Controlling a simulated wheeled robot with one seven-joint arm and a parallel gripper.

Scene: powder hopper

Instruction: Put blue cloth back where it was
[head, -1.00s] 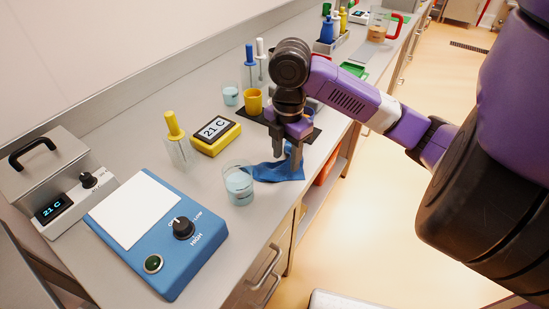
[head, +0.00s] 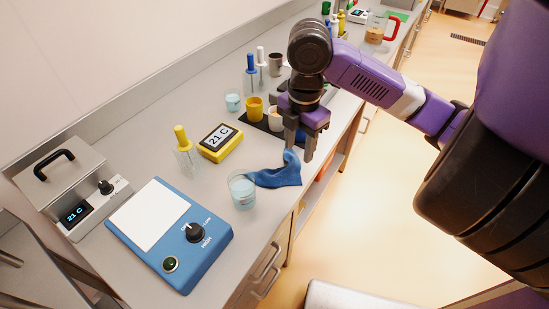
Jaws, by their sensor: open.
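The blue cloth (head: 277,176) lies crumpled on the grey bench near its front edge, with one peak standing up. Its left end is close to a glass beaker of pale blue liquid (head: 242,190); I cannot tell whether they touch. My gripper (head: 298,154) points down above the right part of the cloth, its two fingers apart. One finger overlaps the cloth's peak in the picture, and nothing appears held between the fingers.
A blue hotplate (head: 185,262), a yellow thermometer box (head: 220,143) and a yellow-topped bottle (head: 185,150) stand to the left. The bench's front edge is close to the cloth.

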